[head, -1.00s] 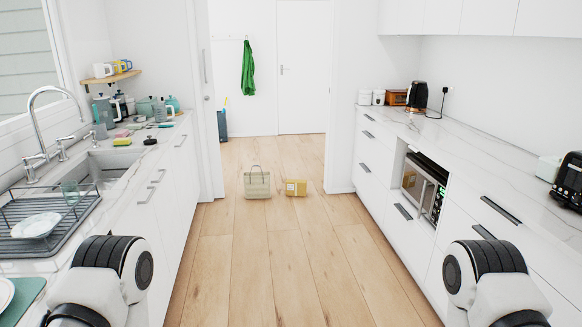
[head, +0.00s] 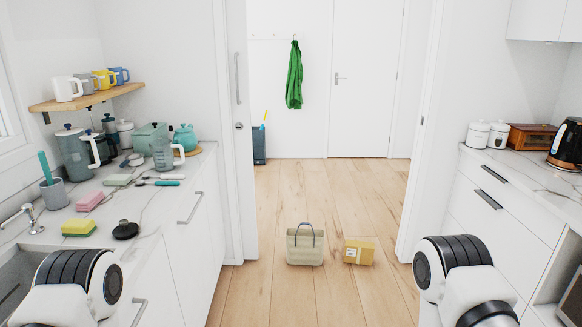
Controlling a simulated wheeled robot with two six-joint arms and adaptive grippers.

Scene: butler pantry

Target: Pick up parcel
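The parcel (head: 359,251) is a small brown cardboard box with a pale label. It sits on the wooden floor in the doorway, ahead of me and right of centre. A beige bag (head: 305,247) with a raised handle stands on the floor just left of it, with a small gap between them. Parts of my two arms show at the lower left and lower right edges of the head view. Both grippers are out of the picture, and neither arm is near the parcel.
White counters run along both sides, the left one (head: 140,215) holding sponges, jugs and a teapot. The wooden floor (head: 275,290) between them is clear up to the bag and parcel. A sliding door edge (head: 240,130) narrows the doorway at left. A green cloth hangs beyond.

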